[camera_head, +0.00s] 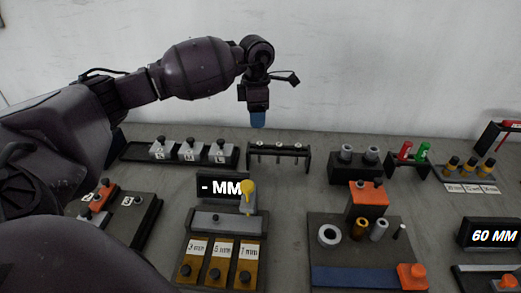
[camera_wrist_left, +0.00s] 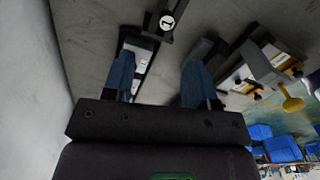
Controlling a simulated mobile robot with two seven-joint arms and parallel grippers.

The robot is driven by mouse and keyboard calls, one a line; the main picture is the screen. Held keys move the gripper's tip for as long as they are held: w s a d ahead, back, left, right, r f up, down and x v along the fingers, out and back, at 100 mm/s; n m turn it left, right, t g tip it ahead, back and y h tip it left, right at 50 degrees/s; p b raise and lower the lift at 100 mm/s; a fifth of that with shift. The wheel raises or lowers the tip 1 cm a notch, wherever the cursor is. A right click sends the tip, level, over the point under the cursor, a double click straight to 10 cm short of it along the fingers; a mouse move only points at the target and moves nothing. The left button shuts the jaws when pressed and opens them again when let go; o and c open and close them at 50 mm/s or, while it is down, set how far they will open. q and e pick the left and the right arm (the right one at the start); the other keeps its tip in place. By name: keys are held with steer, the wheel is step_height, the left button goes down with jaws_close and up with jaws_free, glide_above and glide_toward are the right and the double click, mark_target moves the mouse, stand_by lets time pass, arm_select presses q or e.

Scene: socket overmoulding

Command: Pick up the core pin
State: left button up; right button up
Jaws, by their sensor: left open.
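My left gripper (camera_head: 257,119) hangs pointing down, with blue fingertips, above and behind a dark pin rack (camera_head: 278,148). Several slim pins with dark heads stand in this rack; I cannot tell for sure which is the core pin. In the left wrist view my left gripper (camera_wrist_left: 158,78) has its two blue fingers wide apart. Nothing is held between them. A dark holder with pale pieces (camera_wrist_left: 142,55) shows beyond the gap, well away from the fingertips. My right gripper is not in view.
Left of the rack is a tray with knobbed, labelled blocks (camera_head: 189,151). Right are a dark block with grey cylinders (camera_head: 353,162) and red and green parts (camera_head: 413,151). In front stand a "- MM" display (camera_head: 220,187) and an orange-topped fixture (camera_head: 368,195). The wall is behind.

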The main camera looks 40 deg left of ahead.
mark_target(259, 143)
arm_select(q)
step_height(259, 143, down, 3)
steer(key=f, duration=0.2)
steer(key=d+f, duration=0.1)
steer(key=f, duration=0.1)
steer(key=shift+s+f, duration=0.1)
steer(key=shift+f, duration=0.45)
steer(key=shift+c, duration=0.3)
steer(key=c, duration=0.8)
steer(key=shift+r, duration=0.15)
